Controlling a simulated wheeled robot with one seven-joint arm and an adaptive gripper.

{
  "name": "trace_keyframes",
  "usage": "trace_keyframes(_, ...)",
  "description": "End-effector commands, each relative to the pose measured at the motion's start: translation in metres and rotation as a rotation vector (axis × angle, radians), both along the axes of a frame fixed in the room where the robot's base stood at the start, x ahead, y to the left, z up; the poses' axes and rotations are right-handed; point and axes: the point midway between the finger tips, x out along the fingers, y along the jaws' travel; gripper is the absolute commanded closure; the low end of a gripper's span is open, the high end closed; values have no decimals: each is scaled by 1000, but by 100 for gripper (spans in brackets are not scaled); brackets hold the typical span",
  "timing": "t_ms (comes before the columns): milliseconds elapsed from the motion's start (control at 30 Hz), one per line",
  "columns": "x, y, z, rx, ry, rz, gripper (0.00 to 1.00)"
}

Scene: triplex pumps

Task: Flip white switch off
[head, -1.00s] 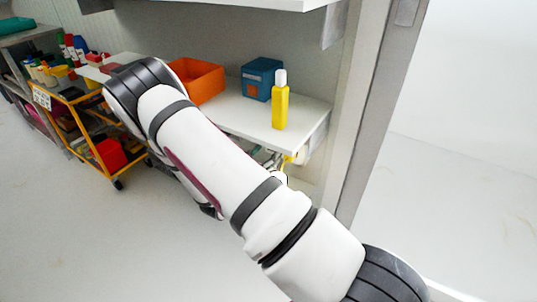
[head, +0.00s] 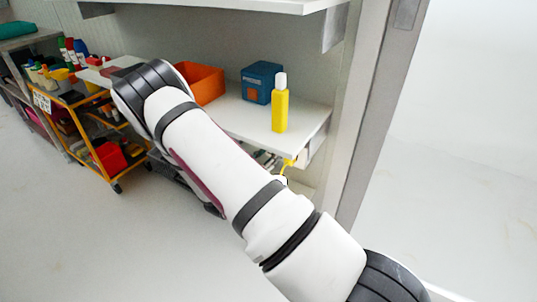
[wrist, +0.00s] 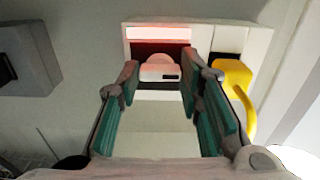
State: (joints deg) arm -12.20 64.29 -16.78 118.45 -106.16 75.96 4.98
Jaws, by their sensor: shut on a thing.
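In the wrist view a white wall panel (wrist: 210,35) faces me. The white switch (wrist: 159,69), a rounded piece with a small dark slot, sits against a red and dark recess in it. My gripper (wrist: 160,82) has teal-padded fingers, one on each side of the switch, and is shut on it. The exact contact at the fingertips is hard to see. In the head view my own arm hides the gripper and the switch.
A yellow plug with a cable (wrist: 232,80) sits in the panel close right of my fingers. A grey box (wrist: 25,60) is on the left. Above, a shelf (head: 245,118) holds an orange bin (head: 205,86), a blue box (head: 261,80) and a yellow bottle (head: 280,108).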

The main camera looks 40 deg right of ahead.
Motion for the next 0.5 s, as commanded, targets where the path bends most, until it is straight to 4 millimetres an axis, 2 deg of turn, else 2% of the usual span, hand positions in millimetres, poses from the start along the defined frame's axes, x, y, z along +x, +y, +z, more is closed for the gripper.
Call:
trace_keyframes(267,0,1,2,-41,113,1,95)
trace_keyframes(500,1,1,2,-111,306,2,95)
